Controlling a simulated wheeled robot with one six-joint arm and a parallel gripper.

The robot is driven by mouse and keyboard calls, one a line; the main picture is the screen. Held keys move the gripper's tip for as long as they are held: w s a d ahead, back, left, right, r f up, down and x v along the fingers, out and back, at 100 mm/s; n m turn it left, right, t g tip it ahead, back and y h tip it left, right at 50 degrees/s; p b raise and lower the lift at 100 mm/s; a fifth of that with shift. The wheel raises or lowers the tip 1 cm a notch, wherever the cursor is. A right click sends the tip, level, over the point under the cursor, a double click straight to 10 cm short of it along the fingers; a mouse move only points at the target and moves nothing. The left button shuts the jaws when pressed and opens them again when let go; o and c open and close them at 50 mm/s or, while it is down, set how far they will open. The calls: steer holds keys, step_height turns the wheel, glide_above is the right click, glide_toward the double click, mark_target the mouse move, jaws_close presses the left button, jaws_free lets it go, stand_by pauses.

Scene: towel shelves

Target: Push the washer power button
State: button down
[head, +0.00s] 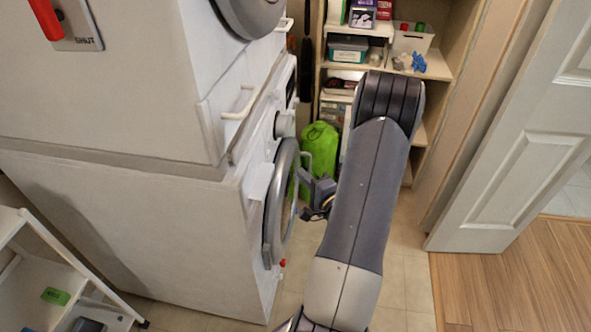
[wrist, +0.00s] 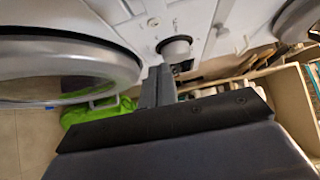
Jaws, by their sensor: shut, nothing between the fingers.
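The white washer (head: 150,235) stands at the left in the head view, with its round grey door (head: 277,205) facing right. A dial (head: 278,125) is on its front panel above the door. In the wrist view the washer door (wrist: 65,65) is at the left, and the dial (wrist: 177,47) is just beyond my fingertips. A small round button-like spot (wrist: 222,31) is on the panel right of the dial; I cannot tell which control is the power button. My gripper (wrist: 160,82) is shut and empty, pointing at the panel near the dial. Contact cannot be told.
A second white machine (head: 120,80) is stacked above the washer, with a towel-bar handle (head: 240,103) at its lower edge. A green bag (head: 320,148) stands behind my arm. Wooden shelves (head: 440,65) are at the back. A white door (head: 520,130) stands at the right; the floor before it is clear.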

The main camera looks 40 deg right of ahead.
steer(key=shift+s+a, duration=0.1)
steer(key=shift+s, duration=1.3)
steer(key=c, duration=2.1)
jaws_free()
